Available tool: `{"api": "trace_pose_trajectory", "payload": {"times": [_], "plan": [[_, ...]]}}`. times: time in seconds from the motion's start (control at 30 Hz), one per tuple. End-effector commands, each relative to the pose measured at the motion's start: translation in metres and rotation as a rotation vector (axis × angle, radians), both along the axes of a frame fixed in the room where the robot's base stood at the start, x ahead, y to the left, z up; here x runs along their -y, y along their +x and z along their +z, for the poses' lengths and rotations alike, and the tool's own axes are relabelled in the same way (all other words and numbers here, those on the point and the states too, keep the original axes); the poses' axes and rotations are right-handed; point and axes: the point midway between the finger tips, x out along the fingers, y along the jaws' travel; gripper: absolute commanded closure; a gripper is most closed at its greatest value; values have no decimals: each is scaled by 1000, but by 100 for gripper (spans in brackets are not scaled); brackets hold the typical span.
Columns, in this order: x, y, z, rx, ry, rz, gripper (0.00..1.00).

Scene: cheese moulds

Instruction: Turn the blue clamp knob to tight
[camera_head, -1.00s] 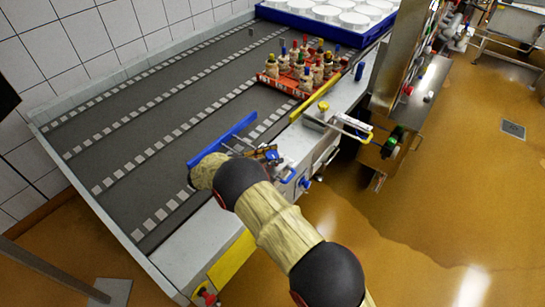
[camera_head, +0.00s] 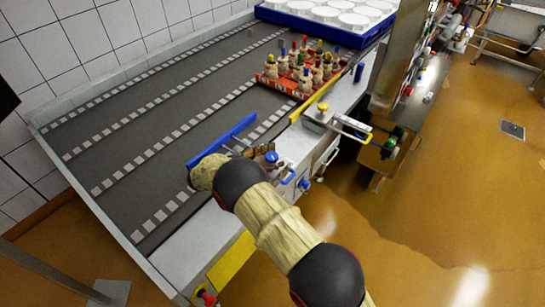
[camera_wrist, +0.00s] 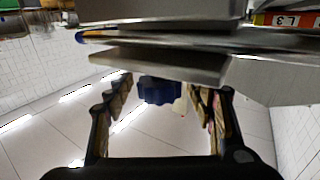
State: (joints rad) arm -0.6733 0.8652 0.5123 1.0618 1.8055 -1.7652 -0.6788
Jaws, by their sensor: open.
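The blue clamp knob (camera_head: 271,157) sits at the near edge of the conveyor table, beside the long blue guide bar (camera_head: 222,140). In the wrist view the lobed blue knob (camera_wrist: 160,88) is at the edge of a grey metal plate (camera_wrist: 160,66). My gripper (camera_wrist: 157,96) is open, with one finger on each side of the knob. A gap shows between the knob and each finger, so I see no contact. In the head view my gripper (camera_head: 259,150) is small and partly hidden by my wrist. The knob's setting cannot be read.
A red crate of bottle-like pieces with coloured tops (camera_head: 282,87) stands farther along the table. A blue tray of white moulds (camera_head: 268,13) is at the back. Another blue knob (camera_head: 305,183) is on the table's side. A yellow-knobbed bracket (camera_head: 323,106) stands to the right.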

Motion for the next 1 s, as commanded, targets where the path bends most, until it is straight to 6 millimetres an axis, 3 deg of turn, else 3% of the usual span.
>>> {"api": "trace_pose_trajectory", "payload": {"times": [0.17,0.6,1.0], "plan": [[0,0,11,2,2,0,45],[0,1,86,2,2,0,45],[0,0,100,-1,0,0,45]]}}
